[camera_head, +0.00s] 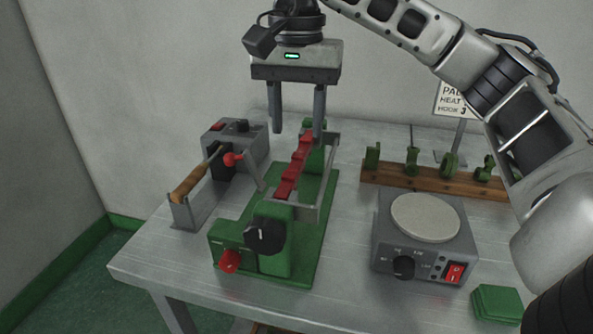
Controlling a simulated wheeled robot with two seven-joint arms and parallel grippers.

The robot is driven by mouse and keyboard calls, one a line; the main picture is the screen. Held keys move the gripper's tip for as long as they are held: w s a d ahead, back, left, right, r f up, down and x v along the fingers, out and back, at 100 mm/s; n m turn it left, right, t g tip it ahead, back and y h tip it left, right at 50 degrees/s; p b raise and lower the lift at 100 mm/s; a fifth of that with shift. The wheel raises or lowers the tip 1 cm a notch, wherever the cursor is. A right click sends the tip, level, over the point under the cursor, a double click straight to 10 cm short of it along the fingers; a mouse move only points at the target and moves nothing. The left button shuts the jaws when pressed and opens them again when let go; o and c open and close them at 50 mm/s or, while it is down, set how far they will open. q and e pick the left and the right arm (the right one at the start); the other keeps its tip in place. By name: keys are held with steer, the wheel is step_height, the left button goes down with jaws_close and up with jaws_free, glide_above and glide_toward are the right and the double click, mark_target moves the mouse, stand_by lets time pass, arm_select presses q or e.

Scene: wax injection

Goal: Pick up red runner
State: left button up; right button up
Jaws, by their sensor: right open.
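The red runner (294,168) is a long, narrow, stepped red piece. It lies along the green machine (317,213), between its front block with a black knob and its rear post, at the middle of the table. My right gripper (297,128) points down above the runner's far end, with its two fingers apart and nothing seen between them. The right finger is close to the rear post; I cannot tell whether they touch. My left gripper is not in view.
A grey box with a wooden-handled tool (190,186) stands left of the machine. A hot plate (425,217) stands to the right, with a wooden rack (420,182) of green pieces behind it. Green blocks (497,303) lie at the front right. The table's front left is clear.

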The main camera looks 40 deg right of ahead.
mark_target(293, 171)
step_height(293, 171, down, 3)
steer(key=shift+f+b, duration=0.15)
steer(key=shift+b, duration=0.25)
steer(key=f, duration=0.2)
steer(key=w+f, duration=0.1)
steer(key=f, duration=0.1)
steer(key=shift+a, duration=0.15)
steer(key=shift+f, duration=0.6)
jaws_close()
